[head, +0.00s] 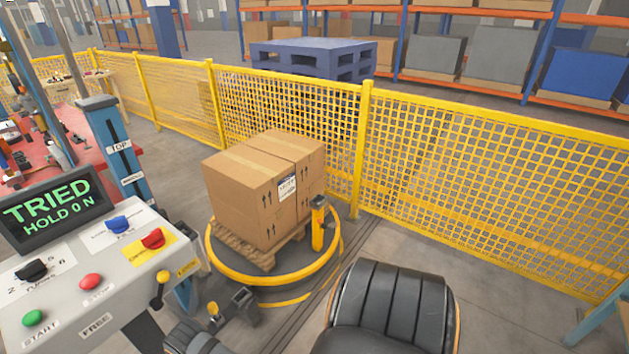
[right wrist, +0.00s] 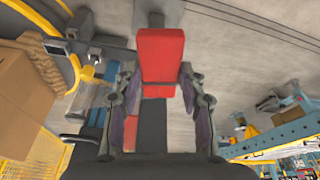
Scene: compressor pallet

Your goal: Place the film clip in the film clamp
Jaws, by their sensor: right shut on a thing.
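In the right wrist view, my right gripper (right wrist: 158,80) is shut on a red block-shaped piece, which looks like the film clip (right wrist: 161,57). Its wide red end sticks out past the fingertips. A small grey device by the turntable rim looks like the film clamp (head: 242,304); it also seems to show at the upper left of the wrist view (right wrist: 56,48). The clip is apart from it. In the head view I cannot clearly pick out my right gripper or the clip. My left gripper is in neither view.
Stacked cartons (head: 262,185) stand on a wooden pallet on the turntable with a yellow ring (head: 270,276). A control panel (head: 90,280) is at left; its screen (head: 50,211) reads "TRIED HOLD 0 N". A yellow mesh fence (head: 480,180) runs behind. Floor at right is clear.

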